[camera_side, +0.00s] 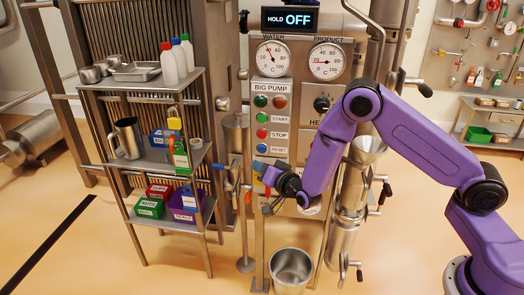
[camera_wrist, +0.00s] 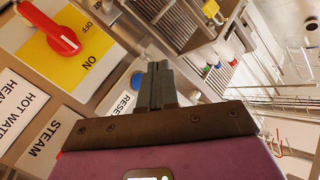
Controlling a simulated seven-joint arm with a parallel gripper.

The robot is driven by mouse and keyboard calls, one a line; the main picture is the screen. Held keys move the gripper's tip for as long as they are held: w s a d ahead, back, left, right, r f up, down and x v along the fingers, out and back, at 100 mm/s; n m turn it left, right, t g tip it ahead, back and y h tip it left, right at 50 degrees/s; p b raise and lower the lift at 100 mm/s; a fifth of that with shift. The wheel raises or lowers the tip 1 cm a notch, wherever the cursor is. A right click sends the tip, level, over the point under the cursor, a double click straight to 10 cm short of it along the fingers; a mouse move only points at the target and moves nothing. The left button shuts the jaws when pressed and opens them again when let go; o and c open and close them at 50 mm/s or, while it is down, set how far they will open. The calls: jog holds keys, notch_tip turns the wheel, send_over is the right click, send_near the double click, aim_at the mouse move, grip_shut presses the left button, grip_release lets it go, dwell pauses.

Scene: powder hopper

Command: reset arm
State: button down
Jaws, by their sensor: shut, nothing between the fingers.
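My purple arm reaches in from the right in the side view. My gripper (camera_side: 262,166) is in front of the lower left part of the control panel (camera_side: 300,112), left of the steel funnel (camera_side: 367,150). In the wrist view my gripper (camera_wrist: 156,68) has its two grey fingers together, with nothing between them. Behind the fingers the wrist view shows the blue RESET button (camera_wrist: 136,80) and its label, partly hidden by the gripper. Whether the gripper touches the panel I cannot tell.
A shelf rack (camera_side: 160,78) with bottles, trays, a jug and small boxes stands left. A steel pot (camera_side: 291,268) is on the floor below. A red knob (camera_wrist: 55,32) on a yellow ON/OFF plate is close by. The display (camera_side: 290,19) reads HOLD OFF. Floor at front left is clear.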

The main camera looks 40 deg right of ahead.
jog(key=s+a+r+n+g+y, duration=0.3)
jog(key=s+a+n+g+y, duration=0.2)
jog(key=s+a, duration=0.25)
jog(key=s+a+r+n+g, duration=0.3)
jog(key=s+n+g, duration=0.25)
jog(key=s, duration=0.75)
jog(key=s+d+r+n+g+h, duration=0.2)
jog(key=s+d+n, duration=0.2)
jog(key=s+d, duration=0.4)
jog(key=s+d+r+n+g+h, duration=0.2)
jog(key=s+d+n, duration=0.3)
jog(key=s, duration=0.8)
jog(key=d+g, duration=0.1)
jog(key=d, duration=0.2)
jog(key=shift+s+g+h, duration=0.25)
jog(key=shift+g+h, duration=0.05)
jog(key=shift+g, duration=0.05)
